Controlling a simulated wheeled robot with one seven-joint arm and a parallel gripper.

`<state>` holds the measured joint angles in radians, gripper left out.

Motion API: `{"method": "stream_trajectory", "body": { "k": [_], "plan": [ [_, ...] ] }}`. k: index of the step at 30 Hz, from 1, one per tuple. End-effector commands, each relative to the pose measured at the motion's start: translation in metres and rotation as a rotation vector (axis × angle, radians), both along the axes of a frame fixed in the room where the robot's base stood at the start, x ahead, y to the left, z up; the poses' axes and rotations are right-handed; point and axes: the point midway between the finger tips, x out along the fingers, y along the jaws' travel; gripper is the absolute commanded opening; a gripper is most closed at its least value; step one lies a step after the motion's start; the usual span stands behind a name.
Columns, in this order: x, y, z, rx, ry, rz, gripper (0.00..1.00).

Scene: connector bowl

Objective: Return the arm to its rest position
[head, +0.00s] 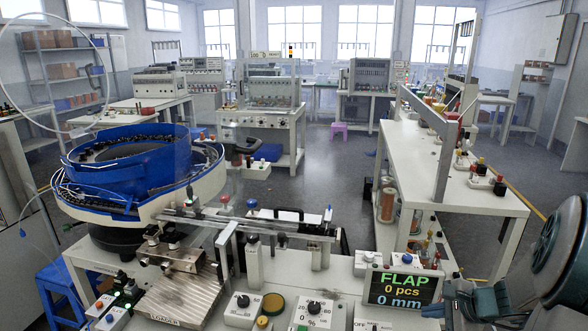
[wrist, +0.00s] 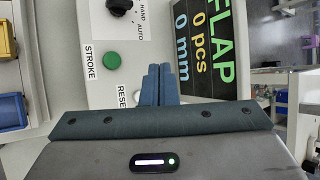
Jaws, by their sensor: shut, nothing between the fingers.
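My gripper (wrist: 159,84) shows in the wrist view with its two blue-grey fingers together and nothing between them. It is over the white control panel (wrist: 115,80), beside the green button (wrist: 111,61) and the black FLAP display (wrist: 203,45). In the head view my arm comes in from the right edge, and my gripper (head: 434,311) is low at the right, next to the display (head: 402,288). The display reads FLAP, 0 pcs, 0 mm.
A blue feeder bowl (head: 125,160) stands at the left, with a metal track (head: 255,228) running right from it. A white bench (head: 450,195) with small parts stands at the right. Open floor (head: 330,180) lies between the benches.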

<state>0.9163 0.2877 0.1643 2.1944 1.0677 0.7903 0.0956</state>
Motion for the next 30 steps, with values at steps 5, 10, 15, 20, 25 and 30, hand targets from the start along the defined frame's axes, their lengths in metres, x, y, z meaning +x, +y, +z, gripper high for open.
{"method": "stream_trajectory", "body": {
  "k": [5, 10, 15, 20, 25, 30],
  "plan": [
    [-0.015, 0.069, 0.026, -0.17, 0.013, 0.31, 0.0],
    [-0.042, 0.119, 0.045, -0.333, 0.019, 0.586, 0.0],
    [-0.075, 0.156, 0.061, -0.502, 0.014, 0.847, 0.0],
    [-0.107, 0.179, 0.073, -0.666, -0.001, 1.077, 0.0],
    [-0.138, 0.192, 0.084, -0.841, -0.027, 1.289, 0.0],
    [-0.158, 0.195, 0.091, -0.969, -0.049, 1.429, 0.0]
  ]
}}
